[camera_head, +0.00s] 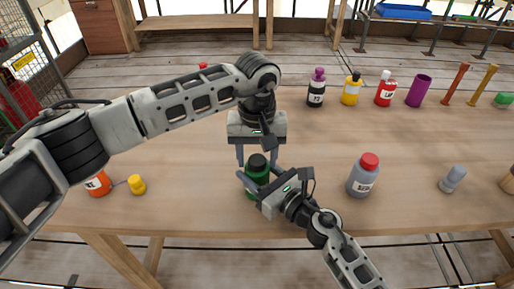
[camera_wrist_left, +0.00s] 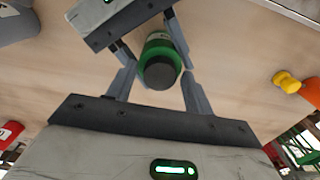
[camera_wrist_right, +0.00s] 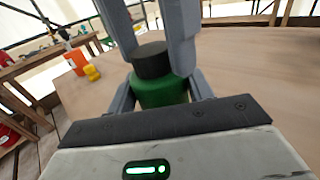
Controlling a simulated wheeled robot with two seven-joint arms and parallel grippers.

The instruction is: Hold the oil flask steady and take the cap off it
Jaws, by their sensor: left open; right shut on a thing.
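The oil flask is a green bottle (camera_head: 251,188) standing upright near the table's front edge, with a black cap (camera_head: 257,164) on it. My right gripper (camera_head: 262,184) is shut on the flask's green body, and the right wrist view shows the body (camera_wrist_right: 160,92) between its fingers. My left gripper (camera_head: 256,158) points down from above, open, with one finger on each side of the cap. The cap shows between the left fingers in the left wrist view (camera_wrist_left: 161,76) and in the right wrist view (camera_wrist_right: 152,60). I cannot tell whether they touch it. The flask's label is mostly hidden.
A grey bottle with a red cap (camera_head: 363,176) stands to the right. A small grey-blue bottle (camera_head: 453,179) is further right. An orange bottle (camera_head: 97,184) and a yellow cap (camera_head: 137,185) are at left. Several bottles, including a yellow one (camera_head: 351,91), line the back.

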